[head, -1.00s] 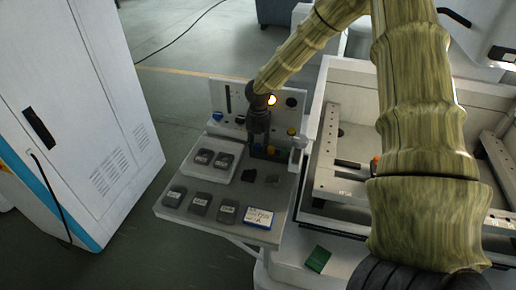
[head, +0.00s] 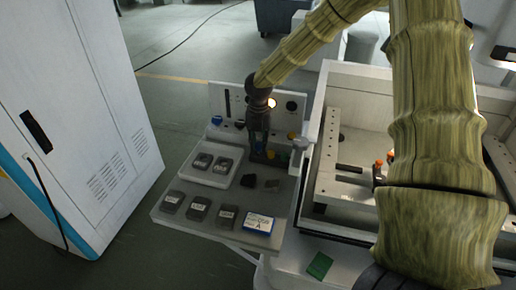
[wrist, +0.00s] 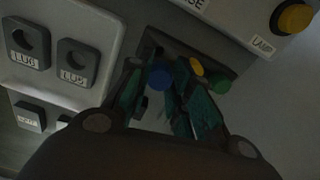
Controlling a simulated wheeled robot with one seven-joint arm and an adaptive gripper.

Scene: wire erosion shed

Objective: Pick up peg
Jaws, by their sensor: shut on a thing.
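In the wrist view, a blue-topped peg (wrist: 159,78) sits between the teal-padded fingers of my gripper (wrist: 162,98). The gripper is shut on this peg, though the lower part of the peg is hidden. A yellow-topped peg (wrist: 196,66) and a green-topped peg (wrist: 219,83) stand close beside the right finger. In the head view, my gripper (head: 258,148) points down at the back of the grey worktable (head: 232,192), with the yellow peg (head: 270,154) just to its right. The blue peg is not clear in that view.
A pale tray (head: 226,180) with dark labelled blocks lies left of the gripper. Several more blocks and a blue-white card (head: 258,223) lie along the front. An upright panel (head: 228,100) with buttons and a lit lamp stands behind. A walled machine bed (head: 345,80) is at right.

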